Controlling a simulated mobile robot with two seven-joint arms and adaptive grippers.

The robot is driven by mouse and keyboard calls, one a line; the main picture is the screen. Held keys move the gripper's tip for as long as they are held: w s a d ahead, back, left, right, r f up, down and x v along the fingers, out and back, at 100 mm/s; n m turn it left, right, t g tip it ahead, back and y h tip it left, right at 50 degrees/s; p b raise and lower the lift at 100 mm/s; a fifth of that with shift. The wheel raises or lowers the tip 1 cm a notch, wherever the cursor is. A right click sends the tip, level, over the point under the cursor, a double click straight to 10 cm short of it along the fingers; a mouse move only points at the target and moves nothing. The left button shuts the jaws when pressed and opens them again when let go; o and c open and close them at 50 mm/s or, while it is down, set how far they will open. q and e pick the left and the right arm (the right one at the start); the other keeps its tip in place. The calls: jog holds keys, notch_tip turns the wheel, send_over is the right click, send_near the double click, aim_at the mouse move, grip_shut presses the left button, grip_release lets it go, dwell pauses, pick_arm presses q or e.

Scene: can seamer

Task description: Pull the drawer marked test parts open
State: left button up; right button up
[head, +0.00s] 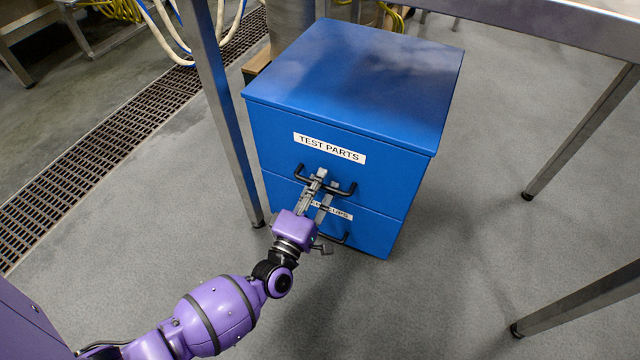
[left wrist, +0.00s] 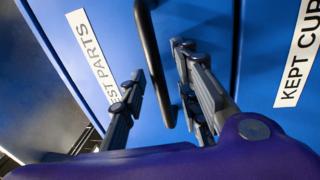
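A blue two-drawer cabinet (head: 355,75) stands on the floor under a metal-legged table. Its upper drawer (head: 280,135) bears the label TEST PARTS (head: 329,148) and looks shut, its front flush. The drawer's black bar handle (head: 345,192) also shows in the left wrist view (left wrist: 152,55). My left gripper (head: 319,184) is at this handle. In the left wrist view its fingers (left wrist: 158,78) are apart, one on each side of the bar, with visible gaps; I cannot tell whether either touches it. My right gripper is in neither view.
The lower drawer (head: 375,235) has its own handle, partly hidden by my gripper, and a label reading KEPT CUP… (left wrist: 298,55). A table leg (head: 222,110) stands close to the cabinet's left side. Other legs (head: 585,130) stand at right. The floor before the cabinet is clear.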

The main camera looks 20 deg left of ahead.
pick_arm(q)
jog(key=shift+c, duration=0.4)
grip_shut()
jog(key=s+p, duration=0.4)
jog(key=s, duration=2.6)
jog(key=shift+a, duration=0.4)
jog(key=shift+o, duration=0.4)
grip_release()
